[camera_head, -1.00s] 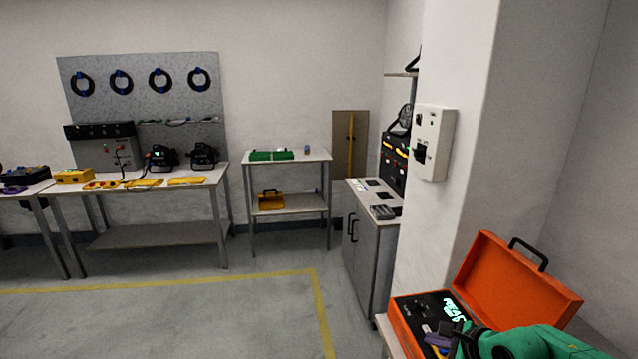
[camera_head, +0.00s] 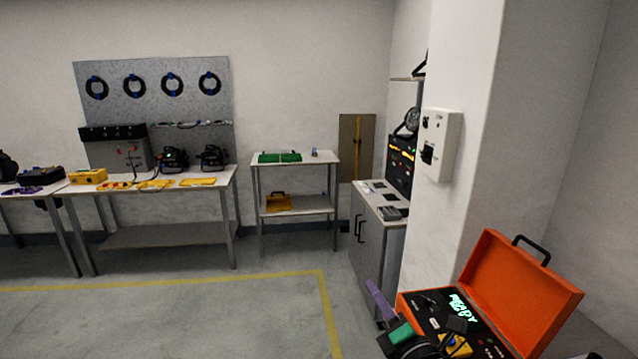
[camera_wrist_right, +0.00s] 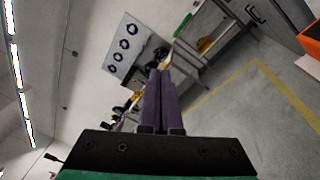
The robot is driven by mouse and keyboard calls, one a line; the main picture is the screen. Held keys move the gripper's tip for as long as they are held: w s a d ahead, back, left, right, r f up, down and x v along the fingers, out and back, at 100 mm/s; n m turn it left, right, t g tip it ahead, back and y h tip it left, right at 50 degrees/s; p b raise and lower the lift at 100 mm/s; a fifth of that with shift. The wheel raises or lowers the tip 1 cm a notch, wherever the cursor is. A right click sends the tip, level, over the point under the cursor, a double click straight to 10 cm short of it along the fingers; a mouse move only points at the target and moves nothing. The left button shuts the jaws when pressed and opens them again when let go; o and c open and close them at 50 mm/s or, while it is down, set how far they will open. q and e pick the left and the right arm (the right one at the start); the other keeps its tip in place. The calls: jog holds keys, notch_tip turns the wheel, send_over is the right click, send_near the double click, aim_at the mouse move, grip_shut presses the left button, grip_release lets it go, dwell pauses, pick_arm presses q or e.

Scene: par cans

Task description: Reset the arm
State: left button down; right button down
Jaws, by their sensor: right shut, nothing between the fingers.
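My right gripper (camera_head: 374,294) is at the lower right of the head view, raised in front of the orange case, with purple fingers and a green and black body. In the right wrist view its purple fingers (camera_wrist_right: 158,103) lie together, shut with nothing between them. The open orange case (camera_head: 522,300) stands at the lower right, its lid up and a lit green "READY" display on its black panel. The gripper body hides part of the case's near left side. My left gripper is not in view.
A white pillar with a switch box (camera_head: 440,145) rises behind the case. A grey cabinet (camera_head: 372,235) stands beside it. A small shelf table (camera_head: 297,207) and a long workbench (camera_head: 165,235) stand at the back. The floor with a yellow line (camera_head: 200,283) is clear.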

jog(key=s+d+f+m+g+h, duration=0.75)
jog(key=d+f+m, duration=0.5)
jog(key=m, duration=0.65)
jog(key=s+f+m+g+y, duration=0.2)
jog(key=s+f+m+g, duration=0.65)
jog(key=s, duration=0.75)
notch_tip(320, 180, down, 23)
jog(key=n, duration=0.3)
jog(key=s+d+f, duration=0.2)
jog(key=s+f, duration=1.5)
jog(key=s, duration=0.2)
jog(key=shift+d+f+g+b, duration=0.15)
jog(key=shift+g+b, duration=0.25)
